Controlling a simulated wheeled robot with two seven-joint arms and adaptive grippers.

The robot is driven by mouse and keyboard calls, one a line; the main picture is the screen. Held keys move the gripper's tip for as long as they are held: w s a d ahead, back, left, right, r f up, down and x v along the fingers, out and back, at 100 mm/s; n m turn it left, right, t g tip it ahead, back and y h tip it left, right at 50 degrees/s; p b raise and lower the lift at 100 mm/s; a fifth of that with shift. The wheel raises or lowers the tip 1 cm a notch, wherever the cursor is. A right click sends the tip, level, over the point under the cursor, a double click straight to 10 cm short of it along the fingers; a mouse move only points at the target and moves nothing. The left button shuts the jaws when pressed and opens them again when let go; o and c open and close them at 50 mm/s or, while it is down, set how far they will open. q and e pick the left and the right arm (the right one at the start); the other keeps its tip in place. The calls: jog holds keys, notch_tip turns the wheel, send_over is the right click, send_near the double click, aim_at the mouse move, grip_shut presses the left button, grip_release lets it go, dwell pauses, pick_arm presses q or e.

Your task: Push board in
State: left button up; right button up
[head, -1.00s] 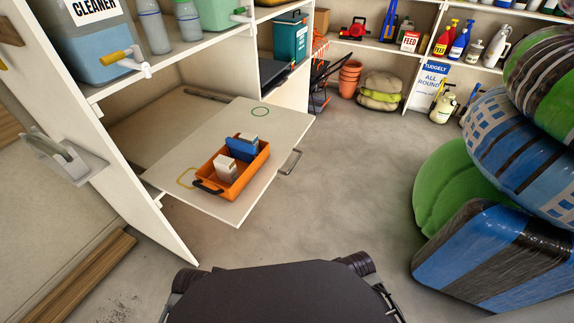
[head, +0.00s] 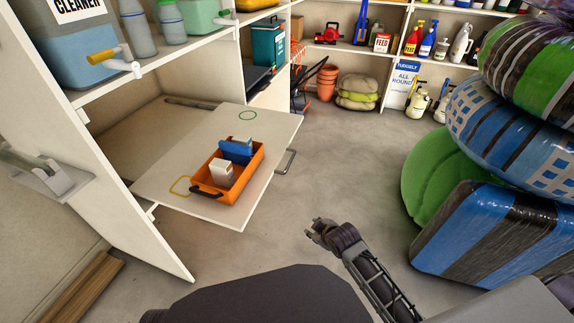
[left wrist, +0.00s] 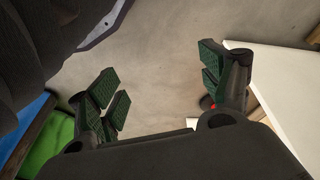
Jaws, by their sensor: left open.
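The white board (head: 270,135) is pulled out from the shelf unit and juts over the floor. A grey handle (head: 287,163) is on its right edge.
An orange tray (head: 241,186) with a blue box and a white box sits on the board. The shelf unit's white side panel (head: 110,205) stands to the left. Wrapped bundles (head: 490,240) stand on the right. The floor between is clear.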

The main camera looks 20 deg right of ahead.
jog(key=w+r+n+t+b, duration=0.1)
jog(key=w+r+n+t, duration=0.3)
jog(key=w+r+n, duration=0.3)
pick_arm(q)
jog(key=shift+t+h, duration=0.3)
jog(key=shift+t, duration=0.3)
jog(key=shift+w+d+r+b, duration=0.1)
jog(key=shift+w+r+b, duration=0.1)
jog(key=shift+r, duration=0.6)
jog(key=shift+w+d+r+b, duration=0.15)
jog(key=shift+w+r, duration=0.05)
jog(key=shift+r, duration=0.55)
jog(key=shift+w+d+r+b, duration=0.1)
jog(key=shift+w+r+b, duration=0.1)
jog(key=shift+r, duration=0.6)
pick_arm(e)
jog(key=n+t+y, duration=0.2)
jog(key=n+t, duration=0.2)
jog(key=n, duration=0.3)
send_near(290, 161)
jog(key=shift+s+d+f, duration=0.1)
jog(key=shift+s+d, duration=0.2)
jog(key=shift+s, duration=0.5)
jog(key=shift+s+d+f, duration=0.1)
jog(key=shift+s+d, duration=0.2)
jog(key=shift+s, duration=0.45)
pick_arm(q)
jog(key=shift+f, duration=0.1)
pick_arm(e)
jog(key=shift+w, duration=0.1)
